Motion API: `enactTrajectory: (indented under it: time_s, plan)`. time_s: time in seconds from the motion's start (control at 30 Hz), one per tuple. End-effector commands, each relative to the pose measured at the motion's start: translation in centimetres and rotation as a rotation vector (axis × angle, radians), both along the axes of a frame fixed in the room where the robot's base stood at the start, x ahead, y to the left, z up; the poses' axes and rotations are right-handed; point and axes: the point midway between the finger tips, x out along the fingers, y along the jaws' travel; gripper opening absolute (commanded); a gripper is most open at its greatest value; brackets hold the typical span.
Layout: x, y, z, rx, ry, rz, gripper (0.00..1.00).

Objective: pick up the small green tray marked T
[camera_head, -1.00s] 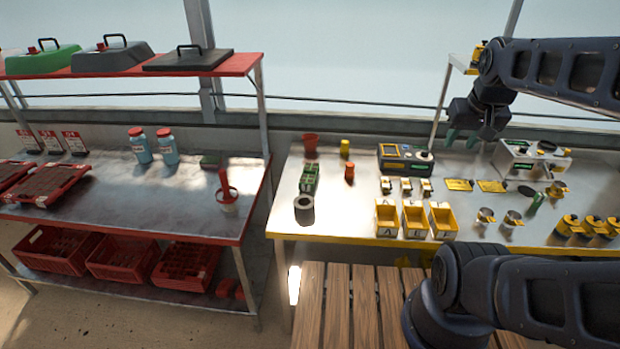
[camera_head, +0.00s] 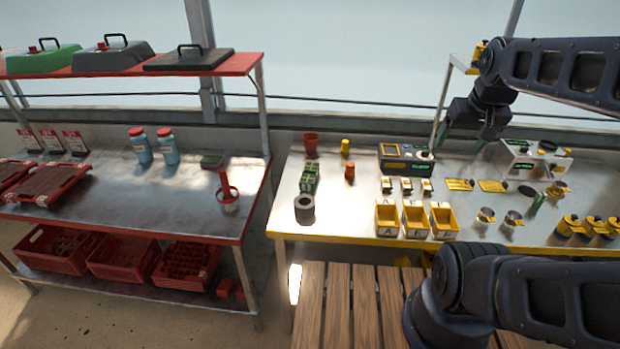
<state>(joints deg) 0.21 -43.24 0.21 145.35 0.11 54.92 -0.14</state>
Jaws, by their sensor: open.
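A small dark green, flat item (camera_head: 211,161) lies on the left bench near its back right; it is too small to read any mark. A narrow green tray-like holder (camera_head: 309,178) with pale bits on top stands on the left part of the right bench; no T is readable on it. My gripper (camera_head: 467,137) is open and empty, pointing down above the back of the right bench, to the right of the dark yellow-trimmed device. It is well apart from both green things.
Yellow bins with letter labels (camera_head: 414,231) stand along the right bench's front edge. A grey ring (camera_head: 304,208), a red pot (camera_head: 311,144) and small orange and yellow pieces surround the green holder. A white machine (camera_head: 537,158) stands right of my gripper.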

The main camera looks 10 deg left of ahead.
Motion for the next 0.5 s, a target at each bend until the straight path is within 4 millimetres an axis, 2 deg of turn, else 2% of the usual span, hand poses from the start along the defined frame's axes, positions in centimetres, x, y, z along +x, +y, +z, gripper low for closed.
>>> enactTrajectory:
  time_s: [0.27, 0.37, 0.5]
  plan:
    - [0.6, 0.2, 0.1, 0.005, 0.005, 0.001, 0.78]
    - [2.0, 0.7, 0.3, 0.014, 0.015, 0.003, 0.78]
    - [5.0, 1.9, 0.4, 0.035, 0.039, 0.0, 0.78]
